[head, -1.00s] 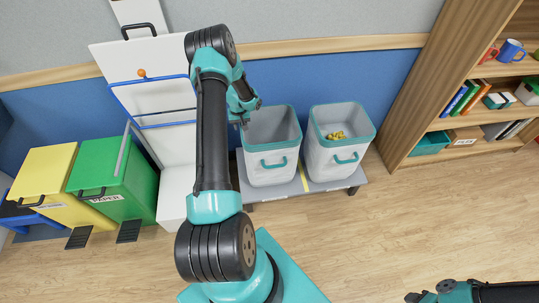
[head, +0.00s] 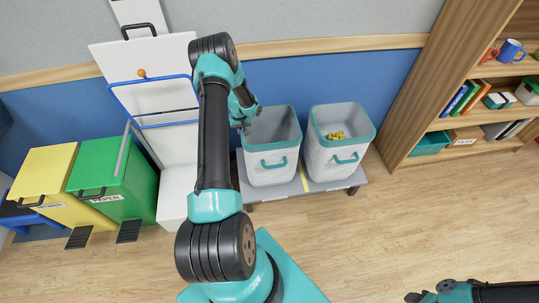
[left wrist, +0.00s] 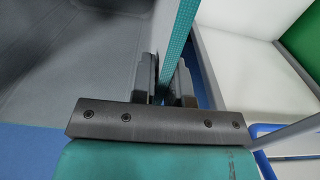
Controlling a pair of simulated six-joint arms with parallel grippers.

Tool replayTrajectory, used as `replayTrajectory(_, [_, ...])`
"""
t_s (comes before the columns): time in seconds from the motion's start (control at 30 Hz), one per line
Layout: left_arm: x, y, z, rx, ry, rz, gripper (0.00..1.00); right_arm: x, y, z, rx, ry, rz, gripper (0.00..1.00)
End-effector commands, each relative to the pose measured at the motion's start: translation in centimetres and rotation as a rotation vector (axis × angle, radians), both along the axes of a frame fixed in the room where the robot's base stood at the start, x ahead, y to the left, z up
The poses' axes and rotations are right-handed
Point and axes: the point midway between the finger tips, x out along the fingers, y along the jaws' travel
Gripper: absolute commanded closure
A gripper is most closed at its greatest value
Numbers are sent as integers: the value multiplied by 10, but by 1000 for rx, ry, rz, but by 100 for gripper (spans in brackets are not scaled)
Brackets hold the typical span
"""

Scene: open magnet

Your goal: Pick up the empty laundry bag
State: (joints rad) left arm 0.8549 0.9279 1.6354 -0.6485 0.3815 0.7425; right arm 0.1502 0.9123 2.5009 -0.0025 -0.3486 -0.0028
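The empty laundry bag (head: 273,160) is a pale grey-white bin with a teal rim and a front handle. It stands upright on a low grey bench. No contents show in it. My left gripper (head: 245,130) is at its left rim. In the left wrist view, the two fingers (left wrist: 164,80) sit close together on either side of the bag's wall and teal rim (left wrist: 178,30), and look shut on it. A second, similar bag (head: 335,165) with yellow items inside (head: 335,135) stands to its right. My right gripper (head: 425,297) shows only partly at the bottom right; its fingers are unclear.
The bench (head: 300,187) has a yellow stripe between the bags. Left stand a white panel unit (head: 170,165) with blue rails and green (head: 125,190) and yellow (head: 50,170) bins. A wooden shelf (head: 425,110) stands right. The floor in front is clear.

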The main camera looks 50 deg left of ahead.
Motion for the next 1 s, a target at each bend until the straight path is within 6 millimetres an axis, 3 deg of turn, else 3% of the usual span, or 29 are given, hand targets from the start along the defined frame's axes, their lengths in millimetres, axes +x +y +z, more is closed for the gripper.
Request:
replayTrajectory(0.13, [0,0,0,0,0,0,100,0,0,0,0,0,0,57])
replayTrajectory(1.0, [0,0,0,0,0,0,100,0,0,0,0,0,0,57])
